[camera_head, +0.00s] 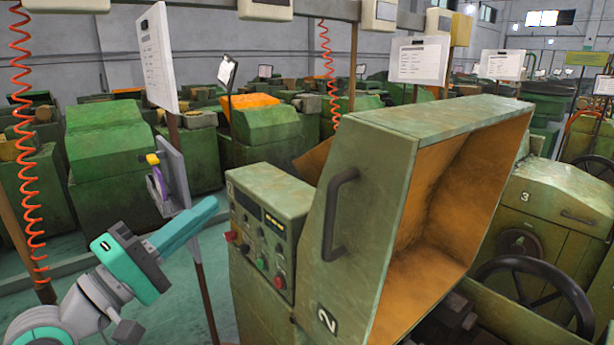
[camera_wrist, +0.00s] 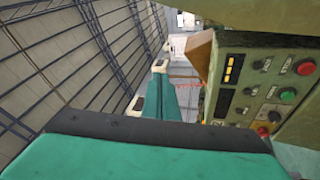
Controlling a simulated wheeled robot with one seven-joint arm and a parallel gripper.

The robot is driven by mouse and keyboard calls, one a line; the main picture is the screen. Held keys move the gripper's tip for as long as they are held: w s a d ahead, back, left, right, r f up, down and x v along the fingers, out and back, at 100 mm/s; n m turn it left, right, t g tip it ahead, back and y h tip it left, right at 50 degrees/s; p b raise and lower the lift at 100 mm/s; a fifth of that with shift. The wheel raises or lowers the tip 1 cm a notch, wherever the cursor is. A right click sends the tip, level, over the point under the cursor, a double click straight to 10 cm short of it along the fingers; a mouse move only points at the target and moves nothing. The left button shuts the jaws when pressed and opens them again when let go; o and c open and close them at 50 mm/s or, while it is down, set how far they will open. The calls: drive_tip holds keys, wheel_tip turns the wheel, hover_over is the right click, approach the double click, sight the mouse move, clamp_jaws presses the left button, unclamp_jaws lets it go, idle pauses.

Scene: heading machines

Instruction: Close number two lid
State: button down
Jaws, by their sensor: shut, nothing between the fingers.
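The number two lid (camera_head: 372,200) is a large green metal hood, marked 2 on its lower side. It stands raised and open, its brown inside facing right. A dark handle (camera_head: 337,214) is on its near side. My gripper (camera_head: 212,203) is teal and shut, with nothing in it. It is left of the lid and its control panel, apart from the handle. In the wrist view the shut fingers (camera_wrist: 161,80) point away beside the control panel (camera_wrist: 262,88); the handle cannot be made out there.
The control panel box (camera_head: 268,230) with buttons stands between my gripper and the lid. A small stand with a tray (camera_head: 172,178) is close behind my gripper. A handwheel (camera_head: 535,290) and machine number three (camera_head: 555,215) are at the right.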

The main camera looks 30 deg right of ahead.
drive_tip(key=s+d+r+m+g+y, duration=0.2)
drive_tip(key=s+r+m+g, duration=0.2)
drive_tip(key=s+r+g, duration=0.45)
drive_tip(key=s+d+t, duration=0.2)
drive_tip(key=s+d, duration=0.1)
drive_tip(key=d, duration=0.8)
drive_tip(key=shift+s, duration=0.15)
drive_tip(key=shift+f, duration=0.2)
